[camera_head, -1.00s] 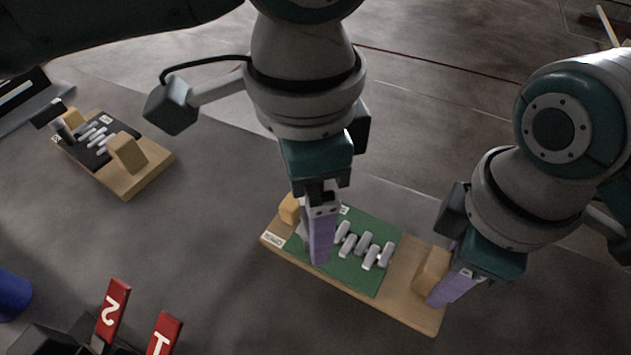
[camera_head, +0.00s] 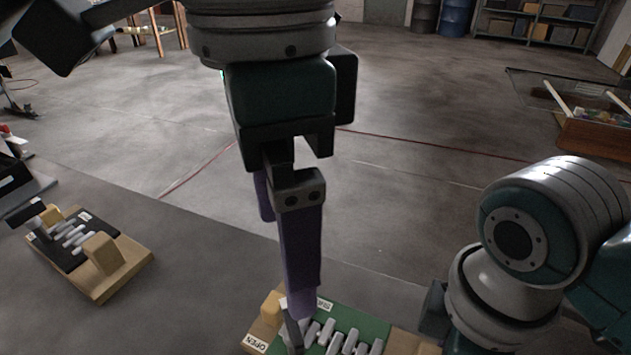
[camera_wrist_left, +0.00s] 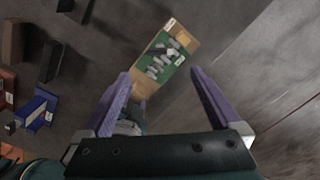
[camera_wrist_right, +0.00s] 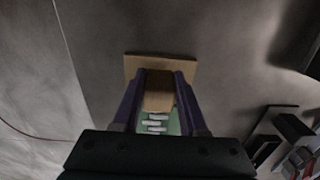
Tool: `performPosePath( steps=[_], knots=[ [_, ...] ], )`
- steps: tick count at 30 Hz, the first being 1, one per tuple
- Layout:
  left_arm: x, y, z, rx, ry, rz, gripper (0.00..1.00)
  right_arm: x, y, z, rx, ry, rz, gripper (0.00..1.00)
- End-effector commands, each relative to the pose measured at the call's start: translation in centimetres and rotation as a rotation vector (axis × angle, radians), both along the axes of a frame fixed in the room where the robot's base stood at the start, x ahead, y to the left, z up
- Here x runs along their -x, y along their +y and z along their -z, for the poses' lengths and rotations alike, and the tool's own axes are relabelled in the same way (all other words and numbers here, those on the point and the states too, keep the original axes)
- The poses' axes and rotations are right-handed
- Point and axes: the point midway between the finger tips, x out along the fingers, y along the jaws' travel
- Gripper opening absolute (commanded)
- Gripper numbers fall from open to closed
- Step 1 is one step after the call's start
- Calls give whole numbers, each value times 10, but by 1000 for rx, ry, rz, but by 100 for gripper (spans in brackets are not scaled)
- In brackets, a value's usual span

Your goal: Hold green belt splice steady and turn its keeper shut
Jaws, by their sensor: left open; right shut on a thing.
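The green belt splice (camera_head: 372,328) sits on a wooden board at the bottom edge of the head view, partly cut off, with grey lacing pins across it. Its keeper (camera_head: 292,330) is a grey bar near the OPEN label (camera_head: 256,343); its exact angle is unclear behind my finger. The splice also shows in the left wrist view (camera_wrist_left: 172,62). My left gripper (camera_head: 285,262) is open and empty, above the board and apart from it. My right gripper (camera_wrist_right: 160,78) is shut on the wooden block (camera_wrist_right: 158,98) at the board's other end; its fingers are outside the head view.
A similar board (camera_head: 125,268) with a dark splice (camera_head: 72,240) lies at the left. Blue and dark objects (camera_wrist_left: 38,108) show at the left of the left wrist view. Shelves (camera_head: 540,22) and barrels stand far back.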

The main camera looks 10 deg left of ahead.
Motion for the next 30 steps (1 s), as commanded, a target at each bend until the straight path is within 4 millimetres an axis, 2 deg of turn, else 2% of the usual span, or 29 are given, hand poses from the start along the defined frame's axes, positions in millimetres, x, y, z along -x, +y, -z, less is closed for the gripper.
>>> performPosePath(
  steps=[5,21,26,30],
  knots=[
    [0,0,-9,0,-1,1,98,0,0,0,0,-1,1,0],
    [-1,0,-7,-2,-3,1,98,0,0,0,0,-1,1,0],
    [1,0,9,-2,5,-2,98,0,0,0,0,-1,1,0],
    [1,0,37,-3,5,-2,98,0,0,0,0,-1,1,0]
  ],
)
